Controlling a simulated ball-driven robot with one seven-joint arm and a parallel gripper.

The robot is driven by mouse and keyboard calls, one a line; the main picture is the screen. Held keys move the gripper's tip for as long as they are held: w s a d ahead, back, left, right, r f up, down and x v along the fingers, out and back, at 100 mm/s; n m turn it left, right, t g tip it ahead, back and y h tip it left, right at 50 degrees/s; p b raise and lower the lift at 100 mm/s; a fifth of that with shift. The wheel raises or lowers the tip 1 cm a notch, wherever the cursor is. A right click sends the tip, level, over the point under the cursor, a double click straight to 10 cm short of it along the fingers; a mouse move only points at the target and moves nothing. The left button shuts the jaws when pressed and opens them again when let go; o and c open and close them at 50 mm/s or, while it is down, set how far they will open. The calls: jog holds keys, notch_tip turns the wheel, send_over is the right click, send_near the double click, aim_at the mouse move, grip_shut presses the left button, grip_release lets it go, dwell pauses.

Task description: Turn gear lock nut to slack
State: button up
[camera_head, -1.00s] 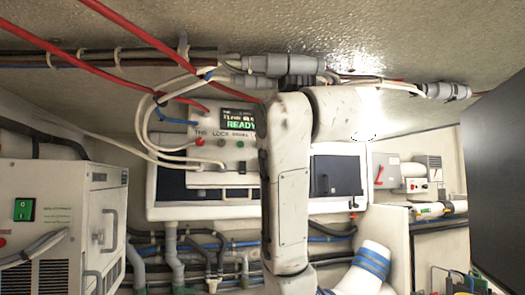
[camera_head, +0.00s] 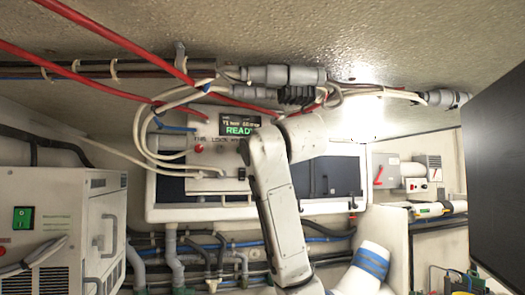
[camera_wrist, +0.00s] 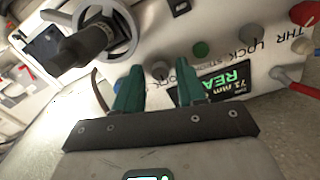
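A white control panel (camera_head: 177,142) with a lit display (camera_head: 240,126) reading "READY" is at the centre-left of the head view. In the wrist view the panel (camera_wrist: 236,66) shows upside down, with labels "THR" and "LOCK" and several small knobs. A silver ring wheel (camera_wrist: 128,22) with a dark grey handle (camera_wrist: 72,50) is at upper left there. I cannot tell which part is the gear lock nut. My gripper (camera_wrist: 160,84) has its green fingers apart, with nothing held between them. A grey knob (camera_wrist: 160,70) appears beyond the gap. My arm hides the gripper in the head view.
Red cables (camera_head: 110,38) and white cables (camera_head: 152,130) hang around the panel's upper left. Grey conduits (camera_head: 282,76) run along the ceiling. A white cabinet (camera_head: 50,225) stands left. A dark panel (camera_head: 498,180) blocks the right edge.

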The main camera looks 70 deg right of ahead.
grip_shut()
jog(key=shift+n, duration=0.3)
jog(key=shift+n+b, duration=1.2)
jog(key=shift+n, duration=8.2)
jog(key=shift+o, duration=0.7)
grip_release()
